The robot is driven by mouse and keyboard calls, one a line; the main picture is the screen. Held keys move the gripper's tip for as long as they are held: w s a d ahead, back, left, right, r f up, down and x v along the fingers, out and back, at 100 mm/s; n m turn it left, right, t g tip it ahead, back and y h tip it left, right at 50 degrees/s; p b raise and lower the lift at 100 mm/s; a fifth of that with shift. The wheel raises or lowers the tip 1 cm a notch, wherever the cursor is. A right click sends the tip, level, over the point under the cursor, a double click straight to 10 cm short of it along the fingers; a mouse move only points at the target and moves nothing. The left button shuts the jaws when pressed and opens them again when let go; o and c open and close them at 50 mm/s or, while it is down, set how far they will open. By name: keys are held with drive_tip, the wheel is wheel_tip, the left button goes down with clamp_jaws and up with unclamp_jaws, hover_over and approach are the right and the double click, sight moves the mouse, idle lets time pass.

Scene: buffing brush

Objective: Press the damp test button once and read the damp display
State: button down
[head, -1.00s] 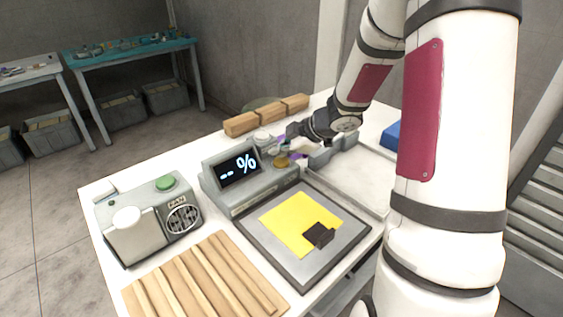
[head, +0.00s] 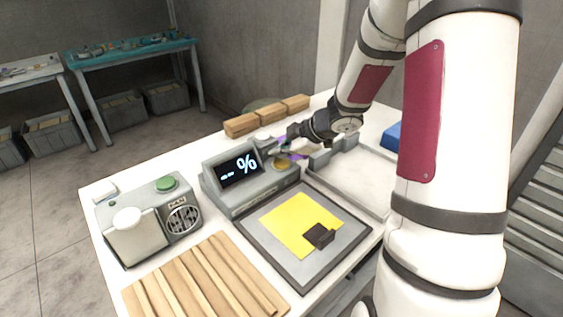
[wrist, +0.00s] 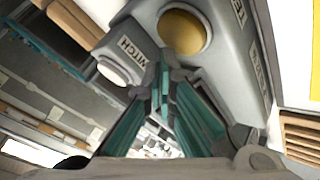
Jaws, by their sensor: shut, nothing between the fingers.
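The grey damp tester (head: 245,198) stands on the white bench, and its dark display (head: 239,169) reads "-- %". A round gold button (head: 282,164) sits on its right top. In the wrist view the gold button (wrist: 184,31) lies beside a partly cut-off label starting "TE". My gripper (head: 272,146) is shut and empty, just behind the gold button in the head view. In the wrist view its teal fingertips (wrist: 165,68) are together, close below the button's image; whether they touch the housing I cannot tell.
A white round knob (wrist: 114,71) beside a label reading "WITCH" is close to my fingers. A yellow sheet (head: 296,222) with a dark block (head: 319,236) lies in front. Wooden blocks (head: 268,115) line the back. Another grey device with a green button (head: 165,183) stands left.

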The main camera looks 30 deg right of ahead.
sight(280, 163)
drive_tip(key=shift+f, duration=0.1)
drive_tip(key=shift+f, duration=0.35)
drive_tip(key=shift+f+b, duration=0.35)
drive_tip(key=shift+f, duration=0.15)
idle(0.7)
drive_tip(key=shift+r, duration=0.1)
idle(0.3)
drive_tip(key=shift+r+p, duration=0.85)
drive_tip(key=shift+p, duration=0.5)
drive_tip(key=shift+r, duration=0.1)
wheel_tip(280, 163, up, 5)
drive_tip(key=p, duration=0.6)
drive_tip(key=shift+s, duration=0.1)
